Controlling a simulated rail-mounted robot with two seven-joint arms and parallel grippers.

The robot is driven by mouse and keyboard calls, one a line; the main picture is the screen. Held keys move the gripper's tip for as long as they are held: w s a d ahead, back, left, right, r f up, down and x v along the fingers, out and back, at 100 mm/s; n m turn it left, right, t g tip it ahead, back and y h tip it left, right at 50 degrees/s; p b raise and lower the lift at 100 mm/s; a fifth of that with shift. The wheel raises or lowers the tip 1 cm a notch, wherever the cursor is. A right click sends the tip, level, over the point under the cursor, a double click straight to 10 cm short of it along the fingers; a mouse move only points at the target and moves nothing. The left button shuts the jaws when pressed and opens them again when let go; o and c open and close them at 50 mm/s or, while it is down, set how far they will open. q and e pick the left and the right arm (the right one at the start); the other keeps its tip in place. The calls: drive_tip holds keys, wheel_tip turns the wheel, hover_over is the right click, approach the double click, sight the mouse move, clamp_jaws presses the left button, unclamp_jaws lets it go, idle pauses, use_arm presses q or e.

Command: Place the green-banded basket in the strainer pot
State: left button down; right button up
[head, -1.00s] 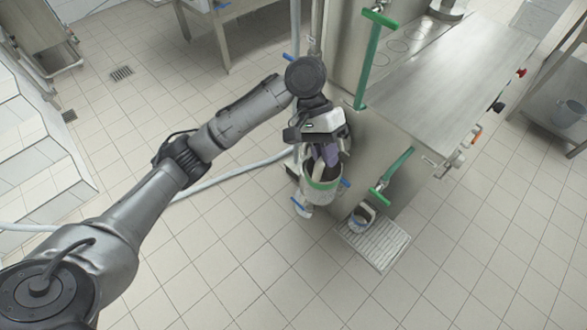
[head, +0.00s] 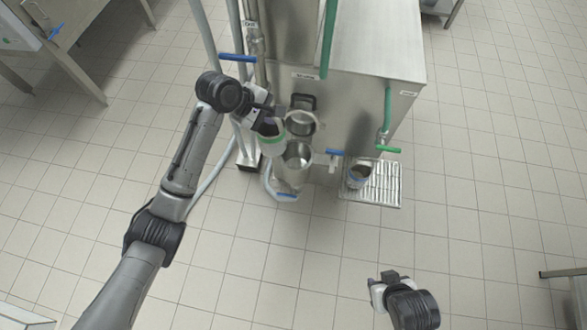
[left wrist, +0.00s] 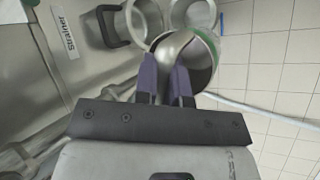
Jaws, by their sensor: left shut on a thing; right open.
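The green-banded basket (head: 271,146) hangs at my left gripper (head: 262,118), its open top facing up. Two round steel vessels are right beside the basket: an upper one (head: 300,123) by a dark bracket and a lower one (head: 297,156). A "Strainer" label shows near them in the left wrist view; I cannot tell which is the strainer pot. My right gripper (head: 379,286) is open and empty, over the floor.
The steel machine (head: 350,110) stands behind the vessels, with blue and green valve handles. A small container (head: 359,174) sits on a ribbed drain tray (head: 388,186) at the right. Pipes and a hose run behind my left gripper. The tiled floor in front is clear.

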use_arm(q)
drive_tip(key=w+d+f+n+t+y, duration=0.1)
drive_tip(key=w+d+f+n+t, duration=0.1)
drive_tip(key=d+f+n, duration=0.35)
wheel_tip(320, 180, down, 11)
drive_tip(key=d+m+b, duration=0.1)
drive_tip(key=b, duration=0.3)
drive_tip(key=shift+w+d+r+y+b, duration=0.2)
drive_tip(key=shift+w+d+y+b, duration=0.1)
drive_tip(key=shift+b, duration=0.05)
use_arm(e)
wheel_tip(320, 180, down, 5)
drive_tip(key=shift+d, duration=0.2)
use_arm(q)
drive_tip(key=shift+f, duration=0.45)
use_arm(e)
drive_tip(key=shift+r, duration=0.25)
use_arm(q)
drive_tip(key=c, duration=1.2)
unclamp_jaws()
use_arm(e)
drive_tip(key=shift+f, duration=0.1)
